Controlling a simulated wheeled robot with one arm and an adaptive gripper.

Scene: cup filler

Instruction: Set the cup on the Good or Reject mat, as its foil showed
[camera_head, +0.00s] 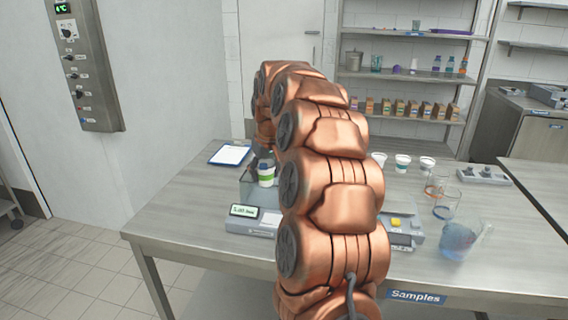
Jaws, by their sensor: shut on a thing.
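A small white cup with a green band (266,174) is near the left part of the steel table, just left of my copper arm. My gripper (263,156) shows only as a small dark part at the top of the cup, mostly hidden behind my arm. It is shut on the cup. I cannot tell whether the cup touches the surface below it. The cup's foil cannot be made out. I cannot make out a Good or Reject mat; my arm hides the middle of the table.
A device with a lit display (244,211) stands in front of the cup, and a clipboard (230,154) lies behind left. Right of my arm are several white cups (402,162), glass beakers (459,238), a grey block (484,175) and a yellow button (396,222).

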